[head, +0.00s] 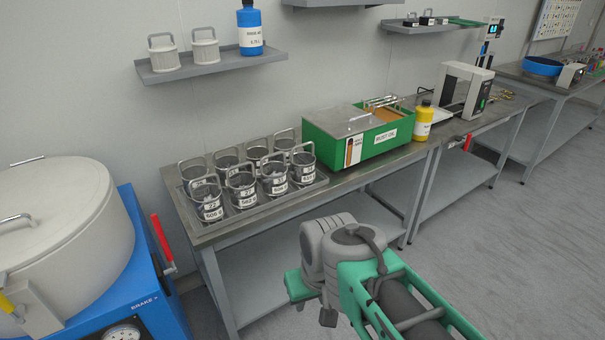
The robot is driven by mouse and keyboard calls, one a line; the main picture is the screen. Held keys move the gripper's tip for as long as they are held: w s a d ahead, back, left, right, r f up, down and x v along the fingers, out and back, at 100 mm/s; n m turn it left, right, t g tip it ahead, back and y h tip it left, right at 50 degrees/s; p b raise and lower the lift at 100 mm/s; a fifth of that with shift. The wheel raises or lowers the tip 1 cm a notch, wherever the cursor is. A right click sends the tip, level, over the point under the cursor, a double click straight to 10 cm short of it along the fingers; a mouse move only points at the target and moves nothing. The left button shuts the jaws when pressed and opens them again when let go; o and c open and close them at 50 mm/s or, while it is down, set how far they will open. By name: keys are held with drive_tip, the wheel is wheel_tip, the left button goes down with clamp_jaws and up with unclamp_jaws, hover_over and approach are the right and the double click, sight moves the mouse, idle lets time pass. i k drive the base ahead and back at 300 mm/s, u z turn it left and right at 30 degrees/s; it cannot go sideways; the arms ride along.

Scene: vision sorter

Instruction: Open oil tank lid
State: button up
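The oil tank (387,147) is a green box with a white label on its front, standing on the metal bench. Its grey metal lid (335,118) lies flat over the left part of the top, with a bar handle (359,123) near its right edge. The right part of the tank shows an orange-brown surface and a wire rack (381,101). My gripper (314,300) is at the lower middle, in front of the bench and apart from the tank and lid. Its fingers are mostly hidden by my wrist, so their opening is unclear.
A tray of several numbered metal baskets (245,190) stands left of the tank. A yellow bottle (424,121) stands at its right end. A blue machine with a large pale drum (70,230) is at the left. A wall shelf (210,64) hangs above. Floor at the right is clear.

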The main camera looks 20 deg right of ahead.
sight(340, 121)
drive_tip(key=z, duration=0.9)
drive_tip(key=i, duration=1.65)
drive_tip(key=u, duration=0.3)
